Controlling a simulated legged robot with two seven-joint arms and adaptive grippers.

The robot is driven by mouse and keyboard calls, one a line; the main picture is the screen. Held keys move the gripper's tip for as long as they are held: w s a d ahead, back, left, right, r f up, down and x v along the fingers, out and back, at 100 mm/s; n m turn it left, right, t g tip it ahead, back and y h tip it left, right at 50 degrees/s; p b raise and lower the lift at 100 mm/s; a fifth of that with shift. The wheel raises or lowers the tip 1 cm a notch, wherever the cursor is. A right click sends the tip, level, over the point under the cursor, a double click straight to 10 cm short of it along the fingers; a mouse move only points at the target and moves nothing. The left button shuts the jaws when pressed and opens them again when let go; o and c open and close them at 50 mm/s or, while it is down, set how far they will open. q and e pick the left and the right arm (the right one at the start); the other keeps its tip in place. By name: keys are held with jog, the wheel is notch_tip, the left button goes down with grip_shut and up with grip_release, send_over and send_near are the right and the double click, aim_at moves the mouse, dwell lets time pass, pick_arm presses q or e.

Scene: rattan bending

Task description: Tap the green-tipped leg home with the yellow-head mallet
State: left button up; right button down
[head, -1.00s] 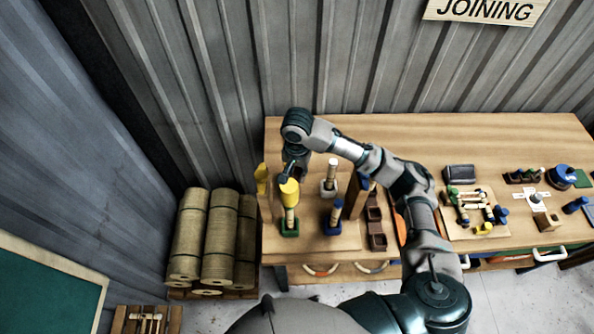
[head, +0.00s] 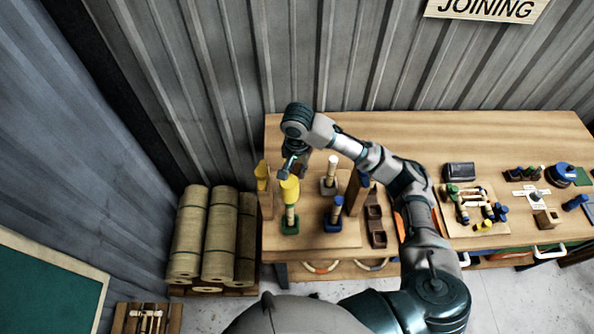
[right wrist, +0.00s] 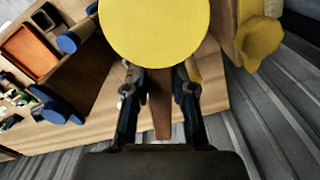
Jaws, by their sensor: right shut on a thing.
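In the head view, the mallet's yellow head (head: 289,188) is right above a pale wooden leg (head: 290,212) standing in a green base (head: 290,228). I cannot tell whether the head touches the leg, and the leg's top is hidden. My right gripper (head: 287,174) is shut on the mallet just behind its head. In the right wrist view, the round yellow face (right wrist: 153,30) fills the top, and the brown handle (right wrist: 160,108) runs between the two dark fingers (right wrist: 158,88). My left gripper is not in view.
A leg in a blue base (head: 334,218) stands to the right, and another pale leg (head: 331,172) stands behind. A yellow piece (head: 262,174) stands at the left edge. Brown bins (head: 377,229) lie to the right. Rattan rolls (head: 220,235) stand beside the table (head: 450,130).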

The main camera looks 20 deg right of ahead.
jog(key=shift+r, duration=0.15)
jog(key=shift+r, duration=2.4)
